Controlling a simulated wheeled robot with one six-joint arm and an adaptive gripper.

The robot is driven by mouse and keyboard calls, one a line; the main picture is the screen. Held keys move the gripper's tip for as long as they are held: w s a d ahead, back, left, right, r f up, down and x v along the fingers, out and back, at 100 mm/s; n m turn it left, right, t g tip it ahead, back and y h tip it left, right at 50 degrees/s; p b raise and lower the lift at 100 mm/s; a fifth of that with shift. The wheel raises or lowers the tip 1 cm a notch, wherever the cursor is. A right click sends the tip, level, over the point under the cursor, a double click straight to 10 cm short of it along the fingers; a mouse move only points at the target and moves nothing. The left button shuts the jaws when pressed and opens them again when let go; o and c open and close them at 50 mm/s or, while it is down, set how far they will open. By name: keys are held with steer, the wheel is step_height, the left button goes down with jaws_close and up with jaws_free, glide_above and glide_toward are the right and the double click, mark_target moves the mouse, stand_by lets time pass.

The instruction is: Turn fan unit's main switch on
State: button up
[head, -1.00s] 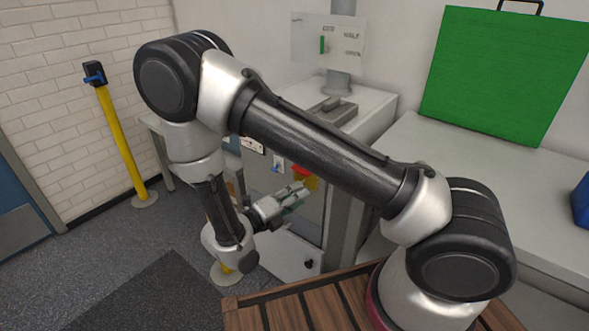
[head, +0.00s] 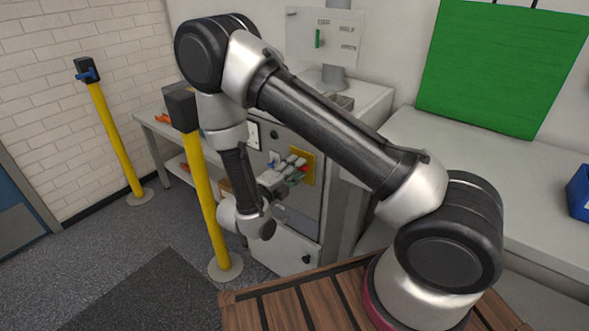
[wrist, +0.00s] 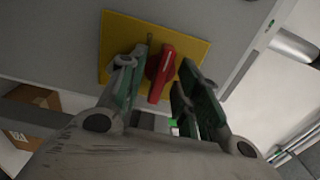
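The main switch is a red handle (wrist: 162,73) on a yellow plate (wrist: 118,38) on the grey cabinet front. In the wrist view the handle points down the picture, slightly tilted. My gripper (wrist: 163,80) is open, with one finger on each side of the handle. I cannot tell if either finger touches. In the head view my gripper (head: 295,165) is in front of the yellow plate (head: 308,157) and hides most of the handle.
Two yellow posts stand left, the nearer post (head: 205,190) close to my arm. A green board (head: 490,65) stands on the right bench.

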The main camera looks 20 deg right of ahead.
steer(key=shift+w+d, duration=0.1)
jaws_close()
steer(key=shift+m, duration=0.3)
steer(key=m, duration=0.3)
steer(key=shift+m, duration=0.3)
steer(key=m, duration=0.4)
steer(key=shift+m, duration=0.3)
steer(key=m, duration=0.4)
steer(key=shift+m, duration=2.5)
steer(key=shift+f, duration=0.1)
